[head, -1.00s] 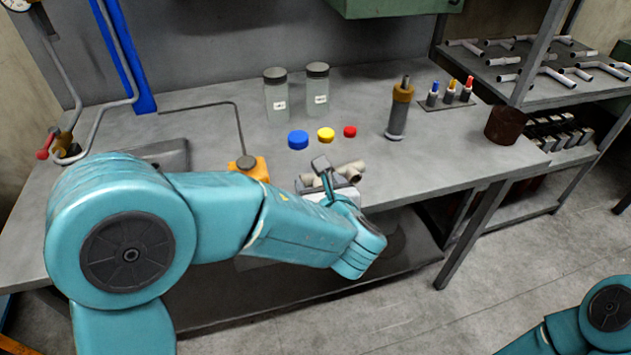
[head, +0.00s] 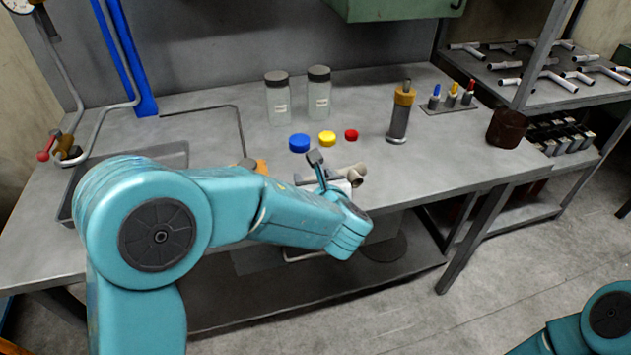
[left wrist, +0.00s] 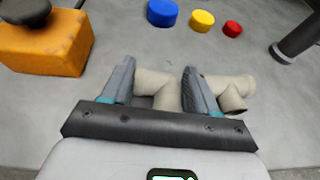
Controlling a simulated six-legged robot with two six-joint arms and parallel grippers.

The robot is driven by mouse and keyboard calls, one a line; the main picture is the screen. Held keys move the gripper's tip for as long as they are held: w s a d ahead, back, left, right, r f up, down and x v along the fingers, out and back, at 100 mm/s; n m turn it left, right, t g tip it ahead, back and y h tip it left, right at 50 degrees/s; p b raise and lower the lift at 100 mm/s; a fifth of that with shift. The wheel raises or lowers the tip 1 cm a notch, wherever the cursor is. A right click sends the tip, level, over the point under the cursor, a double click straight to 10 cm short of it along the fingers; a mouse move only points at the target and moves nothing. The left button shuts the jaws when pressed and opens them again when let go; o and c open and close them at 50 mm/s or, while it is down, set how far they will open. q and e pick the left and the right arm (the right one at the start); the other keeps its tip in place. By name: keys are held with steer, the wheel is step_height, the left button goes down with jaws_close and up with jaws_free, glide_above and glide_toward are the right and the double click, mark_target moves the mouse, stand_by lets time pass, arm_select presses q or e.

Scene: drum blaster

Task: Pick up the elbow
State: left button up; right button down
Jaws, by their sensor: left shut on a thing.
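Beige pipe pieces, the elbow (left wrist: 238,95) among them, show at the bench's front edge in the left wrist view. One part lies between my left gripper's fingers and an open-ended part sticks out past the right finger. Where one piece ends and another begins is hard to tell. In the head view the elbow (head: 357,173) is partly hidden behind the gripper. My left gripper (left wrist: 158,85) is shut on the beige piece, low at the bench top. I cannot tell whether the piece is clear of the surface. My right gripper is out of view.
An orange block with a dark knob (left wrist: 45,42) stands left of the gripper. Blue (head: 299,143), yellow (head: 327,138) and red (head: 351,134) caps lie behind it. Two jars (head: 278,97), a grey cylinder (head: 400,115) and a brown cup (head: 507,129) stand farther off.

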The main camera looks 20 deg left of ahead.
arm_select(q)
step_height(320, 180, up, 20)
steer(key=p, duration=0.5)
